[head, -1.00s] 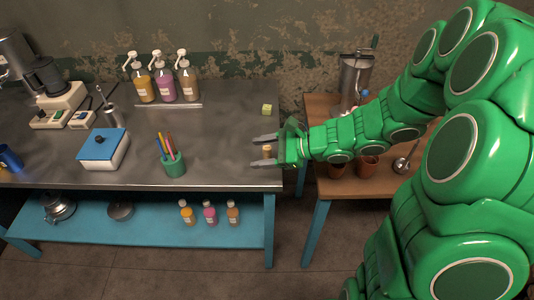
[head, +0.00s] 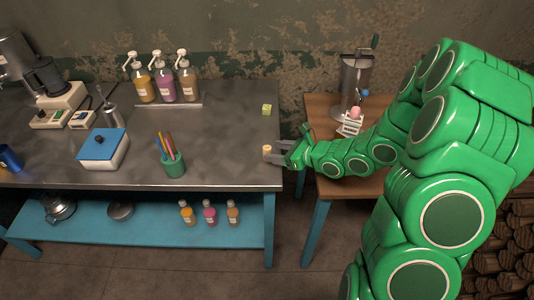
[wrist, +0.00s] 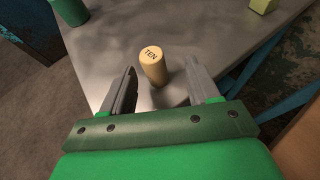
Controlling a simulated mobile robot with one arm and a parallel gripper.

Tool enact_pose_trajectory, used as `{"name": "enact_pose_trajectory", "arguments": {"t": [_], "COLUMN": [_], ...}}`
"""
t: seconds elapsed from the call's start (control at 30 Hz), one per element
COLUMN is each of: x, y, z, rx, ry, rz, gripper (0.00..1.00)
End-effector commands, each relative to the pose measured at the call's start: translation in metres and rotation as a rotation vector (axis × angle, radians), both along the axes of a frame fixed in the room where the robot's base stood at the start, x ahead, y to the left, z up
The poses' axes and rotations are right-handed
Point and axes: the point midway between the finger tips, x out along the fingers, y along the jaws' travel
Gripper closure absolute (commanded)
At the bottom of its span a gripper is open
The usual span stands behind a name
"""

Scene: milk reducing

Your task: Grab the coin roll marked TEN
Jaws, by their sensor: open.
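The coin roll is a small tan cylinder with TEN on its top. It stands upright near the right end of the metal table, and shows in the head view (head: 267,150) and the wrist view (wrist: 154,68). My gripper (head: 276,153) comes in from the right, low over the table edge. In the wrist view my gripper (wrist: 162,80) is open, one finger on each side of the roll's line. The roll stands at or just beyond the fingertips, with visible gaps to both fingers.
A green cup of pens (head: 173,163) stands left of the roll, and a small yellow-green block (head: 267,109) lies behind it. Pump bottles (head: 164,85) stand at the back. A wooden table (head: 330,187) is to the right. The metal table (head: 220,150) is bare around the roll.

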Motion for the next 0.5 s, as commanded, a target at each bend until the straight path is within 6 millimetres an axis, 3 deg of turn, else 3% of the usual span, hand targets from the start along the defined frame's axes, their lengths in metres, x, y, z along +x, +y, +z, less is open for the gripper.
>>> {"name": "enact_pose_trajectory", "arguments": {"t": [0.5], "x": [0.016], "y": [0.041], "z": [-0.015], "rx": [-0.003], "ry": [-0.001], "rz": [0.003], "gripper": [0.4]}}
